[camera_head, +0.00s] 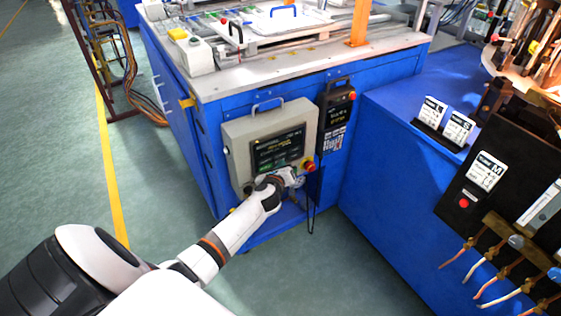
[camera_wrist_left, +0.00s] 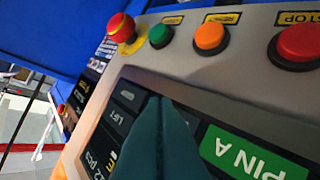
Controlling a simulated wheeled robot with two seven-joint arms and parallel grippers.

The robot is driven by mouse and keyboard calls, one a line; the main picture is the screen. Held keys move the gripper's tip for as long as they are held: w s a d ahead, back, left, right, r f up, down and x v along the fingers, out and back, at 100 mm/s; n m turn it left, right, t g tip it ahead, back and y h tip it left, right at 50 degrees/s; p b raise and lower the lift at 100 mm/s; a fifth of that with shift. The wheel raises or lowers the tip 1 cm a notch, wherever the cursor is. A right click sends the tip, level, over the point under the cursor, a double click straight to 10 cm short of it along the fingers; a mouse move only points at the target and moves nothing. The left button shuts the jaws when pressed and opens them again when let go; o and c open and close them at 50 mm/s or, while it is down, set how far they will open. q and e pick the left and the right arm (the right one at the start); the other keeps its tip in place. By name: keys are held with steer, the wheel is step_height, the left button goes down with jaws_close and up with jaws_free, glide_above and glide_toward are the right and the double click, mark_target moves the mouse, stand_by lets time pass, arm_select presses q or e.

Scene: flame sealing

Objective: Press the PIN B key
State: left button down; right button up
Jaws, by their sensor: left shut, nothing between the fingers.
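The grey control box (camera_head: 240,128) hangs on the front of the blue cabinet, with a dark screen (camera_head: 278,148). My left gripper (camera_head: 290,177) is at the lower part of this box and covers some of it. In the left wrist view the shut, empty fingers (camera_wrist_left: 160,104) lie over the screen. A green key marked PIN A (camera_wrist_left: 250,157) shows upside down to their right, and a dark LIFT key (camera_wrist_left: 119,116) to their left. I cannot make out a key marked PIN B; part of the screen is hidden behind the fingers. Whether the fingertips touch the screen is unclear.
A red emergency knob (camera_wrist_left: 121,28) and green (camera_wrist_left: 160,36), orange (camera_wrist_left: 209,35) and red STOP (camera_wrist_left: 298,45) buttons line the box edge. A dark handheld unit (camera_head: 336,120) hangs beside the box. A blue bench (camera_head: 390,185) stands to the right; floor is clear at left.

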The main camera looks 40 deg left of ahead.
arm_select(q)
steer(key=shift+s+d, duration=0.3)
steer(key=shift+d, duration=0.4)
steer(key=shift+d, duration=0.1)
steer(key=d, duration=0.1)
steer(key=s+d, duration=0.1)
steer(key=d, duration=0.1)
steer(key=s+d+p, duration=0.1)
steer(key=shift+d, duration=0.2)
stand_by(0.9)
